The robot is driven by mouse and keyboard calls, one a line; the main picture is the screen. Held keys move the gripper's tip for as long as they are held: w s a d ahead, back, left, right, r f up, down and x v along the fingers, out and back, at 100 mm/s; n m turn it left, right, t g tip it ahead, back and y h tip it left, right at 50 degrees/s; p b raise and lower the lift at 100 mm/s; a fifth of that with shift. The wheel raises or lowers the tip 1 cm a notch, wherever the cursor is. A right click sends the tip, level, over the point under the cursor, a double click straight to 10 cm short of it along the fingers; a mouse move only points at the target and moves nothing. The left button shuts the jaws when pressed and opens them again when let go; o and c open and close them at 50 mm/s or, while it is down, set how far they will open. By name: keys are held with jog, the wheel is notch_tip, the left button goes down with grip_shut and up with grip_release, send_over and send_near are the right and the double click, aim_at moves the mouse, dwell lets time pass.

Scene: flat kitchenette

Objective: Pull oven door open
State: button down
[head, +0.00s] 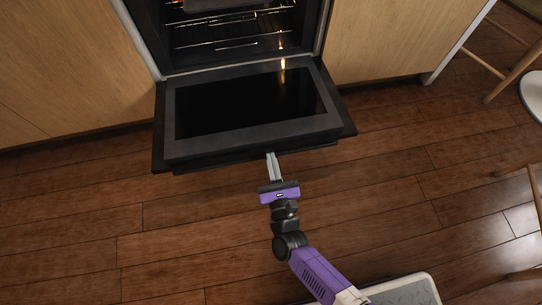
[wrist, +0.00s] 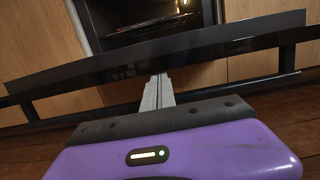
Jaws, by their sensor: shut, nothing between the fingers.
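The oven door (head: 250,108) is folded down and open, lying roughly flat in front of the oven (head: 228,32), whose lit inside and wire racks show. In the wrist view the door edge (wrist: 215,42) crosses the picture, with the dark handle bar (wrist: 288,60) just below it. My gripper (head: 272,156) is at the front edge of the door, near its middle. Its fingers (wrist: 157,80) are shut together with nothing between them, and their tips reach to the door edge and bar. I cannot tell whether they touch it.
Wooden cabinet fronts (head: 65,65) stand on both sides of the oven. A stool or chair with wooden legs (head: 510,70) and a white seat is at the right. The wooden floor (head: 180,225) in front of the door is clear around my arm.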

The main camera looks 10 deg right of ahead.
aim_at(269, 141)
jog(key=shift+g, duration=0.6)
jog(key=r+p, duration=0.1)
jog(key=p, duration=0.1)
jog(key=r+p, duration=0.1)
jog(key=r, duration=0.1)
jog(key=r+p, duration=0.2)
jog(key=shift+w+r+p, duration=0.2)
jog(key=shift+w+p, duration=0.15)
jog(key=r+p, duration=0.1)
jog(key=p, duration=0.1)
jog(key=r+g+p, duration=0.1)
jog(key=r+p, duration=0.1)
jog(key=shift+w+p, duration=0.3)
jog(key=shift+w, duration=0.05)
jog(key=shift+f, duration=0.15)
jog(key=shift+s, duration=0.1)
